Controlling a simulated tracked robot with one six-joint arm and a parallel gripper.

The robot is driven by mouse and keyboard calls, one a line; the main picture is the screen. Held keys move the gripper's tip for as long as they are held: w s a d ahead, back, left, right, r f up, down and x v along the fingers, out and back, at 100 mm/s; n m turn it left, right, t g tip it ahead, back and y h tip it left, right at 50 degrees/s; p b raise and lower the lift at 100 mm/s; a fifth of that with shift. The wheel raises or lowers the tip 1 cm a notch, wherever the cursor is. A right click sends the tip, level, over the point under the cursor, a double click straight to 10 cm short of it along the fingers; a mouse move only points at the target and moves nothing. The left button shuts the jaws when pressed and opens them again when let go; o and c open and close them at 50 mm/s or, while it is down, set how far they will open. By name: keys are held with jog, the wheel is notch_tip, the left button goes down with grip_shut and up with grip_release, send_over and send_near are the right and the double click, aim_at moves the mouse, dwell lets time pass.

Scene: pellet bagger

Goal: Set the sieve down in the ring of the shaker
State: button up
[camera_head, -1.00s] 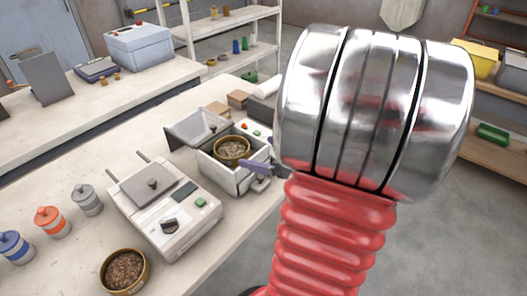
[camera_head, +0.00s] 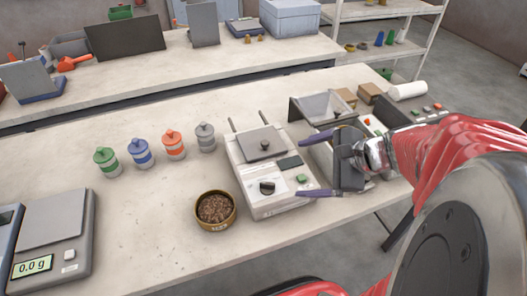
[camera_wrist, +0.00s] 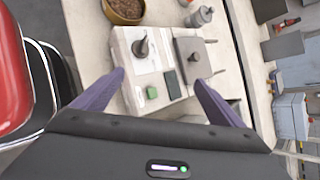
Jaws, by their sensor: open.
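A round brass-rimmed dish of brown pellets (camera_head: 215,211) stands on the bench, left of a white machine; it also shows at the top of the wrist view (camera_wrist: 124,9). The white machine (camera_head: 270,190) has a flat plate, a black knob and a green button. Right of it is a light box-shaped unit (camera_head: 322,155) with a tilted grey hopper (camera_head: 326,107). My gripper (camera_head: 303,167) is open and empty in front of this unit, its purple fingers pointing toward the white machine (camera_wrist: 160,78). The gripper hides the unit's inside, so I cannot see any ring or sieve there.
Blue, green, orange and grey lidded jars (camera_head: 142,152) stand left of the white machine. A scale (camera_head: 50,235) is at the front left. A white roll (camera_head: 407,91) and small boxes lie behind the unit. Bench space left of the dish is clear.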

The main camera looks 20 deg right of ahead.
jog(key=s+a+r+n+g+h, duration=0.1)
jog(key=a+n, duration=0.4)
jog(key=n, duration=0.5)
jog(key=s+a+r+n+g+h, duration=0.1)
jog(key=s+a+r+n+h, duration=0.3)
jog(key=n, duration=0.7)
jog(key=shift+s+a+r, duration=0.45)
jog(key=shift+s+a, duration=0.3)
jog(key=shift+s, duration=0.25)
jog(key=shift+c, duration=0.3)
